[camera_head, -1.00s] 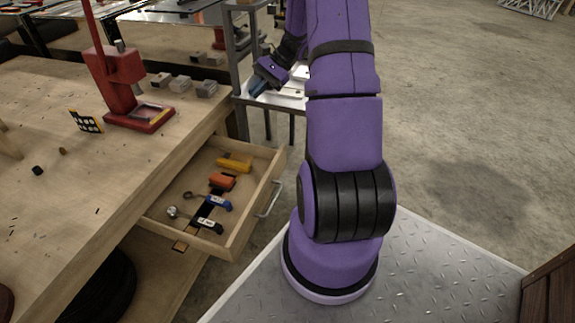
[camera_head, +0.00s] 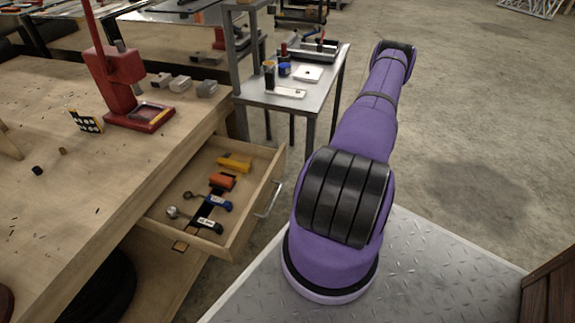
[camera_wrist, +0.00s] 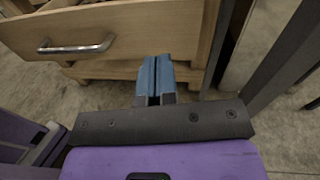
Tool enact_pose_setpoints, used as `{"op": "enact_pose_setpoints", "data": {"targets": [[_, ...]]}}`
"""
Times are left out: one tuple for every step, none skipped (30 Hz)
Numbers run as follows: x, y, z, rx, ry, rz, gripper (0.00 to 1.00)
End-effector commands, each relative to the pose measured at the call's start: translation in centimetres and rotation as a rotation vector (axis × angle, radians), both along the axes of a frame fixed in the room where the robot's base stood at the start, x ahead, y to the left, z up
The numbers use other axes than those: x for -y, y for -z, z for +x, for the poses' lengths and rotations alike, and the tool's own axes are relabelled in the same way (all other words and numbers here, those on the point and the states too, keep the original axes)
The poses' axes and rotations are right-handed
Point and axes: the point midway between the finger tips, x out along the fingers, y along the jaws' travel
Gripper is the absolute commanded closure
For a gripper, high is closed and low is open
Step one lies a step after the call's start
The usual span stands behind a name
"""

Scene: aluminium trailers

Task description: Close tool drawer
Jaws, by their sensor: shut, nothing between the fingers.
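The wooden tool drawer (camera_head: 241,215) is pulled out from under the workbench in the head view. It holds a yellow tool (camera_head: 234,165), an orange tool (camera_head: 222,181) and blue-handled tools (camera_head: 212,201). Its metal handle (camera_head: 269,199) is on the outer front. In the wrist view the drawer front (camera_wrist: 150,30) is at the top, with the handle (camera_wrist: 76,48) at upper left. My gripper (camera_wrist: 155,62) is shut and empty, its blue fingers pointing at the lower right part of the drawer front. Whether they touch it I cannot tell. My gripper is hidden in the head view.
The wooden workbench (camera_head: 70,200) carries a red press (camera_head: 120,85) and grey blocks (camera_head: 180,84). A metal side table (camera_head: 300,98) with small items stands beyond the drawer. Open concrete floor (camera_head: 470,130) lies to the right.

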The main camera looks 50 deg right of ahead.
Motion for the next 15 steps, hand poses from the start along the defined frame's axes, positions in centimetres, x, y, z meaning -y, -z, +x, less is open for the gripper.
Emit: {"op": "enact_pose_setpoints", "data": {"targets": [[0.0, 1.5, -0.9, 0.004, 0.039, 0.025, 1.00], [-0.1, 2.1, -1.3, 0.005, 0.060, 0.037, 1.00], [0.0, 2.9, -1.8, 0.008, 0.083, 0.049, 1.00], [-0.1, 3.4, -2.1, 0.010, 0.098, 0.057, 1.00], [0.0, 3.7, -2.3, 0.010, 0.110, 0.062, 1.00], [-0.1, 4.2, -2.5, 0.012, 0.124, 0.069, 1.00], [-0.1, 4.4, -2.7, 0.013, 0.131, 0.073, 1.00], [-0.1, 4.5, -2.8, 0.013, 0.137, 0.076, 1.00], [-0.1, 4.7, -2.7, 0.014, 0.141, 0.077, 1.00], [-0.1, 4.7, -2.7, 0.015, 0.142, 0.078, 1.00], [-0.2, 4.7, -2.5, 0.015, 0.143, 0.078, 1.00], [-0.3, 4.7, -2.2, 0.015, 0.142, 0.078, 1.00], [-0.4, 4.7, -1.9, 0.015, 0.142, 0.078, 1.00], [-0.5, 4.7, -1.5, 0.015, 0.141, 0.079, 1.00], [-0.7, 4.7, -1.0, 0.015, 0.140, 0.079, 1.00]]}}
